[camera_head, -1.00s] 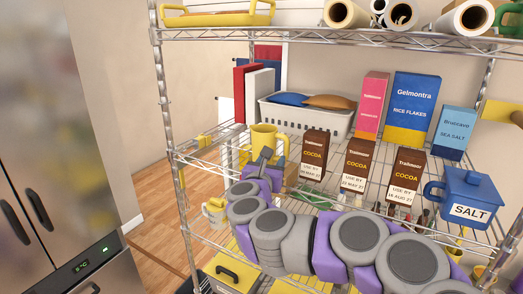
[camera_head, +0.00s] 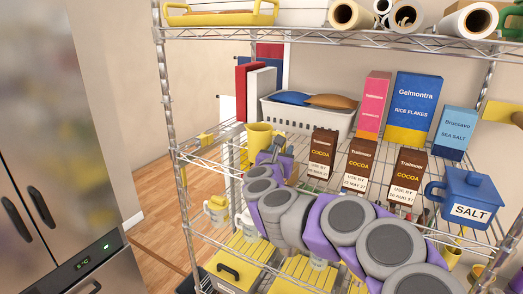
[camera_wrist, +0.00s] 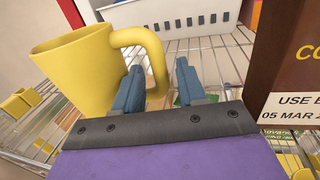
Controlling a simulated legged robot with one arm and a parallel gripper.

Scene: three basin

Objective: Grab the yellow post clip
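Small yellow clips show at the shelf's left side: one (camera_head: 205,139) on the left edge and one (camera_head: 182,177) at the front-left post. In the wrist view, a yellow clip (camera_wrist: 20,102) sits at the left, and another (camera_wrist: 42,147) lies lower. My gripper (camera_head: 279,143) is right of the yellow mug (camera_head: 258,136), away from the clips. The wrist view shows my gripper (camera_wrist: 157,80) open, with the mug's (camera_wrist: 78,72) handle appearing between its fingers. I cannot tell whether they touch it.
Several cocoa boxes (camera_head: 322,153) stand right of my gripper. A white basket (camera_head: 305,117) is behind it. A blue salt pot (camera_head: 466,193) stands farther right. The wire shelf above (camera_head: 300,34) limits height. Mugs (camera_head: 216,209) and yellow boxes (camera_head: 236,266) are below.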

